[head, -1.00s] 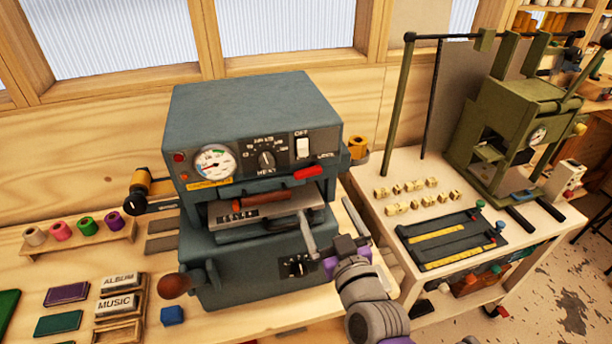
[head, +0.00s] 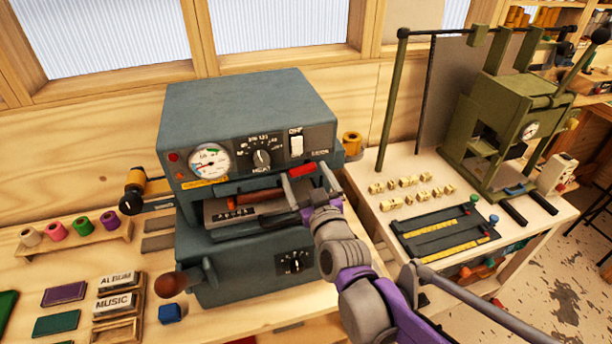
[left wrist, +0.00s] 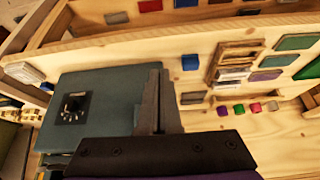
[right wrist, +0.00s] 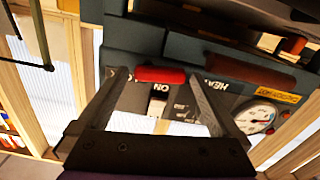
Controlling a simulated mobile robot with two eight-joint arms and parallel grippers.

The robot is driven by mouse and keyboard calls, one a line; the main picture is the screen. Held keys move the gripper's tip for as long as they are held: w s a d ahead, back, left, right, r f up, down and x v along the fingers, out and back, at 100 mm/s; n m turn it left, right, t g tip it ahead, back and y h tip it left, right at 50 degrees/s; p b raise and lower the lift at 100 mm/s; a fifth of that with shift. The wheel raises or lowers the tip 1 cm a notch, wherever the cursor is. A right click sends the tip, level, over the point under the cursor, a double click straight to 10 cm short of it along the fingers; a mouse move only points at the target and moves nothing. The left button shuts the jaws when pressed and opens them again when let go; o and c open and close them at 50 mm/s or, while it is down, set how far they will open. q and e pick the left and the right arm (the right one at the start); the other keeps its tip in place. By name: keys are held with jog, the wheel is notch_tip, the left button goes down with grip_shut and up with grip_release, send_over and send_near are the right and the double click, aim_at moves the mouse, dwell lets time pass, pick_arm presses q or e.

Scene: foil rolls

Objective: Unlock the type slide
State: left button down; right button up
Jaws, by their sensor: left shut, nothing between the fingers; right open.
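The blue-grey hot press (head: 250,105) stands on the bench. Its red lever (head: 302,169) sits at the right of the front panel, above the slot. The type slide (head: 240,207), with a row of type and a brown handle, is in the slot. My right gripper (head: 307,180) is open in front of the lever. In the right wrist view the red lever (right wrist: 160,75) lies crosswise between the spread fingers (right wrist: 160,85); I cannot tell if they touch it. My left gripper (left wrist: 157,90) shows only in the left wrist view, shut and empty beside the press body (left wrist: 95,90).
A round wooden knob (head: 170,284) sticks out at the press's lower left, near a blue block (head: 171,313). Coloured foil rolls (head: 84,226) stand on a rack at left. A side table (head: 385,165) with a green press (head: 510,110) is at right.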

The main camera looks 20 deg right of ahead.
jog(key=c, duration=1.2)
jog(key=shift+o, duration=0.2)
jog(key=shift+r+m, duration=0.1)
jog(key=shift+m, duration=0.8)
jog(key=o, duration=1.2)
jog(key=shift+c, duration=0.2)
jog(key=s, duration=1.1)
jog(key=shift+d, duration=0.15)
